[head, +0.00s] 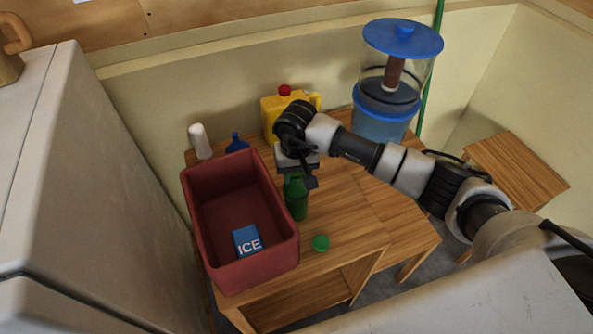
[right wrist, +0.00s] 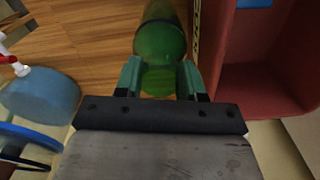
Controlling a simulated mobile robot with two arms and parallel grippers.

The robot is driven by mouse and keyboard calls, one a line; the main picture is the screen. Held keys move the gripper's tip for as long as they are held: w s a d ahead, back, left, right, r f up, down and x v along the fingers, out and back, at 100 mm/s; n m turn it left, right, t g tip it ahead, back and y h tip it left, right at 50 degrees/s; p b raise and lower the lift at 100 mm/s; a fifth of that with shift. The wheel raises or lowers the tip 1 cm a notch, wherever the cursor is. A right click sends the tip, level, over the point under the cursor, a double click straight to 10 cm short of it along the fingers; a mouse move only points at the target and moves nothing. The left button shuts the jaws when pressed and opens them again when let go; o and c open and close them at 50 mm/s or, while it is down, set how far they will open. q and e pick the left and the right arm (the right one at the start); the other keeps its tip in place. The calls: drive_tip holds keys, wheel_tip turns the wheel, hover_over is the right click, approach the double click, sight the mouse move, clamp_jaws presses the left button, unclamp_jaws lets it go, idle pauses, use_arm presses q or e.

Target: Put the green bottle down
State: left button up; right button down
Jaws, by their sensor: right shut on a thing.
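The green bottle (head: 296,199) is upright at the wooden table, just right of the red bin. My right gripper (head: 296,177) is shut on its upper part from above. In the right wrist view the green bottle (right wrist: 160,45) sits between the two fingers of my right gripper (right wrist: 160,80). I cannot tell whether its base touches the table. My left gripper is not in view.
The red bin (head: 203,231) holds a blue ICE pack (head: 247,239). A green cap (head: 320,243) lies on the table (head: 345,215). Behind are a yellow jug (head: 270,109), a white bottle (head: 200,141), a blue funnel (head: 237,144) and a blue-lidded clear container (head: 383,125).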

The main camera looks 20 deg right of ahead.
drive_tip(key=shift+f, duration=0.2)
drive_tip(key=c, duration=0.7)
unclamp_jaws()
drive_tip(key=shift+r, duration=0.1)
drive_tip(key=shift+o, duration=0.2)
